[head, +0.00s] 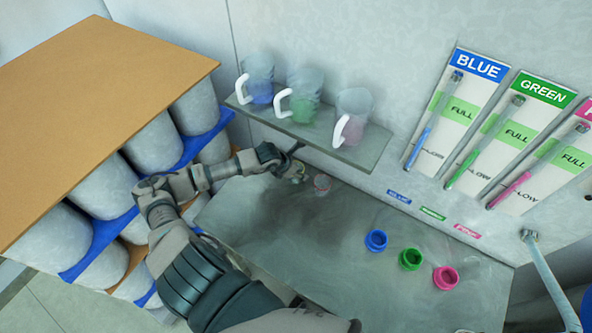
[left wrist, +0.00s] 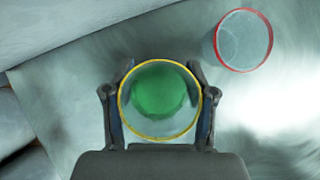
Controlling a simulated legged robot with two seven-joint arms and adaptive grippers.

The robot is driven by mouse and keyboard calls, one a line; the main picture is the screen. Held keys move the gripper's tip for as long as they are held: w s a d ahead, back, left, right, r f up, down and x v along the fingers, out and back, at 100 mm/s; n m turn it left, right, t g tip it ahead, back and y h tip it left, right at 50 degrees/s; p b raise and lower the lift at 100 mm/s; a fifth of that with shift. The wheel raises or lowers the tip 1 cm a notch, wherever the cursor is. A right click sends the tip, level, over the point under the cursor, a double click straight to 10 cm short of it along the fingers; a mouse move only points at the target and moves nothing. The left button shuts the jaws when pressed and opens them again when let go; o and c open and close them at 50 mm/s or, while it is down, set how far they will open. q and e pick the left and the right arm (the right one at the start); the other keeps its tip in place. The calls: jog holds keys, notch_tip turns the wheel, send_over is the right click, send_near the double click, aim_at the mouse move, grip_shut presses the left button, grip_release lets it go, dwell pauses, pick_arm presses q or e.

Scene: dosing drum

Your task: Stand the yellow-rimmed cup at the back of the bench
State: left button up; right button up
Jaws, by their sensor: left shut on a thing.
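The yellow-rimmed cup (left wrist: 160,133) shows in the left wrist view, seen from above, clear-walled with green at its bottom. My left gripper (left wrist: 160,95) is shut on it, one finger on each side. In the head view the cup (head: 299,178) is small and partly hidden by my left gripper (head: 293,165), at the back of the grey bench (head: 300,235) below the shelf. I cannot tell whether the cup touches the bench. My right gripper is not in view.
A red-rimmed cup (head: 321,184) stands just right of the held cup, also in the left wrist view (left wrist: 243,42). A shelf (head: 330,142) with several handled jugs overhangs the bench back. Blue (head: 376,240), green (head: 411,259) and pink (head: 445,277) caps sit at right. The middle bench is clear.

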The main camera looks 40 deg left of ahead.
pick_arm(q)
jog(key=shift+w+a, duration=0.55)
jog(key=shift+w, duration=0.05)
notch_tip(320, 180, down, 3)
jog(key=shift+a+f+p, duration=0.1)
jog(key=shift+f+p, duration=0.05)
jog(key=shift+p, duration=0.3)
jog(key=shift+a+f, duration=0.15)
jog(key=shift+f, duration=0.05)
jog(key=o, duration=1.2)
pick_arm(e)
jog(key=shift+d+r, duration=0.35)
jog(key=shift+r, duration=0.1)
pick_arm(q)
jog(key=shift+r, duration=0.15)
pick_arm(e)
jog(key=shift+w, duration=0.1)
pick_arm(q)
jog(key=v, duration=1.1)
jog(key=shift+s+r, duration=0.2)
jog(key=shift+r, duration=0.2)
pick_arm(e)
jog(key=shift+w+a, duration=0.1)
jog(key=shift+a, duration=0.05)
